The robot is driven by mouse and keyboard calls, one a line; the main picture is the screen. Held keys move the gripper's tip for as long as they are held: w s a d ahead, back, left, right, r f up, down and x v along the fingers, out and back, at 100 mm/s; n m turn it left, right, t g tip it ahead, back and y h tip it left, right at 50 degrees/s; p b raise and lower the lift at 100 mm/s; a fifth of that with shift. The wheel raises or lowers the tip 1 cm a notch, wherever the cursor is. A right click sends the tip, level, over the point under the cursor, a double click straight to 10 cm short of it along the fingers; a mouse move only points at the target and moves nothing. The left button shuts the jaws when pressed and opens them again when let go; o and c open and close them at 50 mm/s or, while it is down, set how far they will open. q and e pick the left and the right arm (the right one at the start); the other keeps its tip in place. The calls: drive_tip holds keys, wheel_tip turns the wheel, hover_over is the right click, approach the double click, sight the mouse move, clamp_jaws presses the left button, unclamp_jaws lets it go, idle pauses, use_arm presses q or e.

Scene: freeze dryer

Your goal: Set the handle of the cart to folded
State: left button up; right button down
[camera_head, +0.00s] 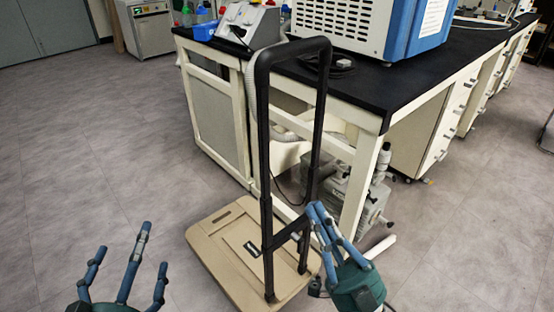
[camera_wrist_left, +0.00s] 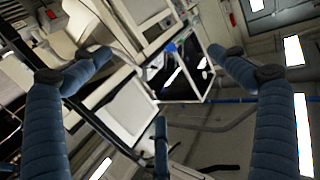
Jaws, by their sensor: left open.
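The cart has a flat beige platform (camera_head: 222,237) on the floor and a tall black handle (camera_head: 263,130) that stands upright from it, in front of the lab bench. My right gripper (camera_head: 319,222) is beside the lower part of the handle's right post. Its blue fingers overlap that area in the picture, and I cannot tell whether they touch or hold it. My left gripper (camera_head: 128,254) is at the bottom left of the head view, open and empty, left of the platform. Its spread fingers (camera_wrist_left: 162,85) also show in the left wrist view, with nothing between them.
A lab bench with a black top (camera_head: 360,88) and white frame stands right behind the cart. A blue and white machine (camera_head: 365,28) sits on it. A pump (camera_head: 365,205) stands on the floor under the bench, near the handle. The floor at the left is clear.

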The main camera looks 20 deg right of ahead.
drive_tip(key=shift+w, duration=0.1)
approach(264, 134)
wheel_tip(264, 134, up, 4)
drive_tip(key=w, duration=0.1)
drive_tip(key=w+a+b, duration=0.1)
drive_tip(key=w, duration=0.1)
drive_tip(key=shift+f, duration=0.2)
use_arm(q)
wheel_tip(264, 134, up, 7)
drive_tip(key=t+h, duration=0.1)
drive_tip(key=t, duration=0.2)
drive_tip(key=shift+d+f, duration=0.15)
drive_tip(key=shift+d, duration=0.25)
use_arm(e)
drive_tip(key=shift+w+a, duration=0.15)
use_arm(q)
drive_tip(key=shift+s, duration=0.1)
drive_tip(key=shift+f, duration=0.15)
use_arm(e)
drive_tip(key=shift+w+r, duration=0.1)
